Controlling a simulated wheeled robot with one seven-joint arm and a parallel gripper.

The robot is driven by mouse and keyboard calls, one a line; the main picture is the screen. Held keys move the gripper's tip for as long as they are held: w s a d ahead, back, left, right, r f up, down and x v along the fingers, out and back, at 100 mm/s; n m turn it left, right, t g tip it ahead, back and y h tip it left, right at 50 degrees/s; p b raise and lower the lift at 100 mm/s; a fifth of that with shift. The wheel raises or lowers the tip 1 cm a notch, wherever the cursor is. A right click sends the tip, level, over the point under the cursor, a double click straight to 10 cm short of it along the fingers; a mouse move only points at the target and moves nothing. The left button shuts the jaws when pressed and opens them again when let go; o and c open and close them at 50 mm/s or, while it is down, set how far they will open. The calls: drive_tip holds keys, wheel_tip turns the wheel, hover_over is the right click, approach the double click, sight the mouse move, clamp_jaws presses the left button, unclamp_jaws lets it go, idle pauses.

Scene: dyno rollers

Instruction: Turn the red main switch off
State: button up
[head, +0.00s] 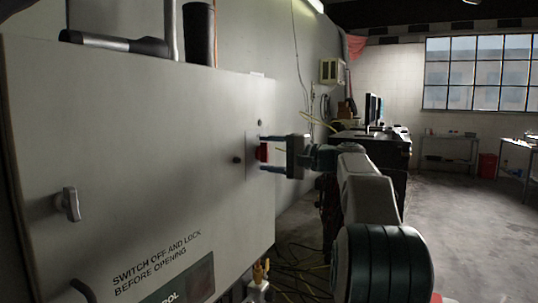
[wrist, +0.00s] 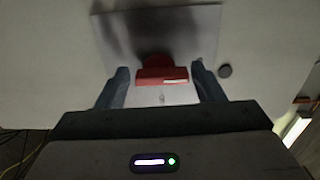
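The red main switch (head: 264,152) sits on a pale plate near the right edge of the grey cabinet front. In the wrist view its red handle (wrist: 162,77) lies crosswise, with a round red base behind it. My gripper (head: 262,153) is at the cabinet, one finger above and one below the switch in the head view. In the wrist view my gripper (wrist: 161,68) is open, with a finger on each side of the handle. Narrow gaps seem to show between handle and fingers; contact is not clear.
The cabinet (head: 130,140) fills the left, with a small grey latch (head: 70,204) and a "switch off and lock before opening" label. A dark round knob (wrist: 225,71) is beside the plate. Cables lie on the floor below. Open floor (head: 465,215) is at right.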

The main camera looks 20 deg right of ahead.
drive_tip(key=shift+o, duration=0.5)
drive_tip(key=v, duration=1.3)
drive_tip(key=shift+s+d, duration=0.25)
drive_tip(key=shift+s, duration=0.05)
